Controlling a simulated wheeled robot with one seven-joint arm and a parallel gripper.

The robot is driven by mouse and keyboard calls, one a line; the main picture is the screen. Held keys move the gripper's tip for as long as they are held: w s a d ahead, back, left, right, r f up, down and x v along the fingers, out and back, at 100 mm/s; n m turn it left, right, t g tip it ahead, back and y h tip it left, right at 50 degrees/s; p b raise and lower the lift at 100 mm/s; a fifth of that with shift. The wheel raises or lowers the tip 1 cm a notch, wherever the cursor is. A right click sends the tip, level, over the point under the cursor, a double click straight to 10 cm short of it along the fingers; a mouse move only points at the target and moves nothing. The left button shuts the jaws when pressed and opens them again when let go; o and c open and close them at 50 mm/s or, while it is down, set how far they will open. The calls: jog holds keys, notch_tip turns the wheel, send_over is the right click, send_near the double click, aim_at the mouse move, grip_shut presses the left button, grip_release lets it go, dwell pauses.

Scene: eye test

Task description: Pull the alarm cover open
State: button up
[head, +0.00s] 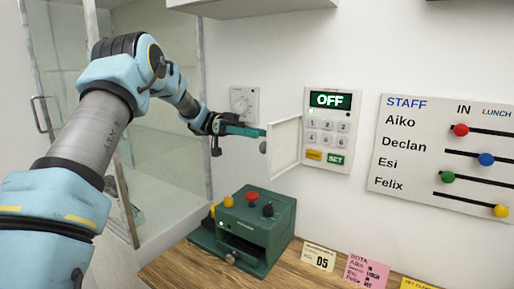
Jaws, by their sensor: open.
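The alarm panel (328,133) is on the wall, with a lit display reading OFF, number keys, an orange key and a green SET key. Its white cover (286,146) stands swung out from the panel's left side, so the keys are bare. A small round grey knob (263,147) shows at the cover's free edge. My gripper (262,132) is at that free edge, just above the knob, with its teal fingers pointing right. The jaws are open; the gap between the fingertips is hard to see, and I cannot tell if they touch the cover.
A green box (244,229) with coloured knobs and a partly open drawer stands on the wooden counter (178,272) below. A glass cabinet (165,140) is at left; a staff board (445,150) hangs at right.

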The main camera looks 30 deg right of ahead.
notch_tip(320, 180, up, 7)
jog(key=b, duration=0.1)
jog(key=shift+f, duration=0.1)
dwell(0.6)
